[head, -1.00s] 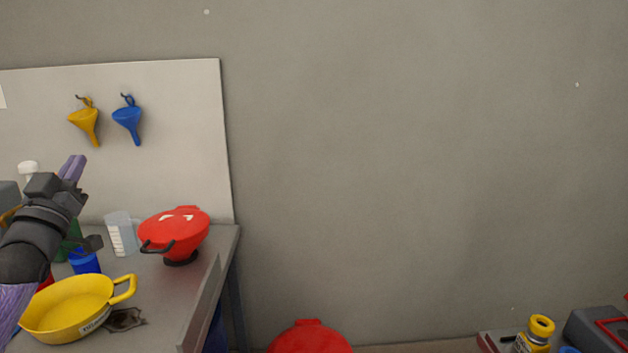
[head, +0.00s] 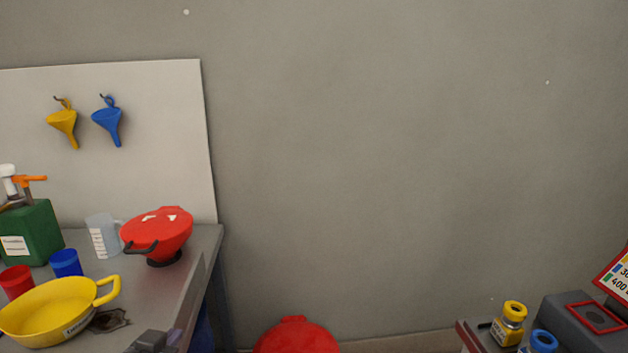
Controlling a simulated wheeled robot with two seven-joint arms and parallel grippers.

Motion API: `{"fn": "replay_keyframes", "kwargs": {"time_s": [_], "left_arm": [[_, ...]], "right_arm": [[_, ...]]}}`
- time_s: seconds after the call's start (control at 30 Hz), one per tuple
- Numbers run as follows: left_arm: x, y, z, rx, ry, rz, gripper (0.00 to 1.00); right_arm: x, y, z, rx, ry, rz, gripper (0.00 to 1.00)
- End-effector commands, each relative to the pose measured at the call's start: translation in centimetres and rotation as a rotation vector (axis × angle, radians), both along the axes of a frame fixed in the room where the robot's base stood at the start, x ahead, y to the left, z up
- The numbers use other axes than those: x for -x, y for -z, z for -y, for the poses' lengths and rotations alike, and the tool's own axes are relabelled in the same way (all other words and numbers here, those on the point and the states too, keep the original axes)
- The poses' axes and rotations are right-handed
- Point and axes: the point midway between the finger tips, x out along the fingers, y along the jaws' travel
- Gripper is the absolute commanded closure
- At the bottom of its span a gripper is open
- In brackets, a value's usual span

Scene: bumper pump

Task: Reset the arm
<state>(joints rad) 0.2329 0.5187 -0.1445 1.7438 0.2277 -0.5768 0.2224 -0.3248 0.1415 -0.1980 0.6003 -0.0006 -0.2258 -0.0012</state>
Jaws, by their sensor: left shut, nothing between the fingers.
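My left gripper (head: 152,342) shows only as a small dark grey and purple piece at the bottom edge of the head view. It is low in front of the grey workbench (head: 190,285), near its front right part, and apart from the yellow pan (head: 60,308). Its fingers are shut with nothing held. Most of the left arm is out of the picture. My right gripper is out of view.
On the bench stand a green pump container (head: 32,235), red cup (head: 16,282), blue cup (head: 66,263), clear measuring jug (head: 102,236) and red lidded bowl (head: 158,236). A second surface at lower right holds a yellow-capped bottle (head: 510,325). Bare wall lies between.

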Motion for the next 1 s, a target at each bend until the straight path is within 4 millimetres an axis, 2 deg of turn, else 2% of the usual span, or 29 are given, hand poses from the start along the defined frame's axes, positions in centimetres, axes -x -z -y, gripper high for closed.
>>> {"fn": "replay_keyframes", "kwargs": {"time_s": [0.03, 0.1, 0.23, 0.43, 0.7, 0.83, 1.0], "left_arm": [[2.5, 2.8, 1.9, -0.003, 0.016, -0.103, 1.0], [6.3, 5.9, 3.9, -0.017, 0.028, -0.249, 1.0], [12.7, 9.2, 6.3, -0.037, 0.041, -0.466, 1.0], [21.1, 11.3, 8.2, -0.047, 0.044, -0.728, 1.0], [30.9, 10.9, 9.2, -0.043, 0.029, -1.035, 1.0], [30.3, 15.4, 9.1, -0.058, 0.034, -1.054, 1.0], [30.9, 20.9, 8.8, -0.072, 0.038, -1.092, 1.0]], "right_arm": [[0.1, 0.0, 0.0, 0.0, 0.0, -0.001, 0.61], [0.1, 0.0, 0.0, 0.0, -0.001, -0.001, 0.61], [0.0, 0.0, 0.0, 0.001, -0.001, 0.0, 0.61], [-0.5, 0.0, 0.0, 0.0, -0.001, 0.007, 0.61], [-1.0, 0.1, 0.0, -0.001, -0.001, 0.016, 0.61], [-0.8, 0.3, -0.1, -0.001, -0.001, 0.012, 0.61], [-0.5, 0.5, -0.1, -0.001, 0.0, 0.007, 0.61]]}}
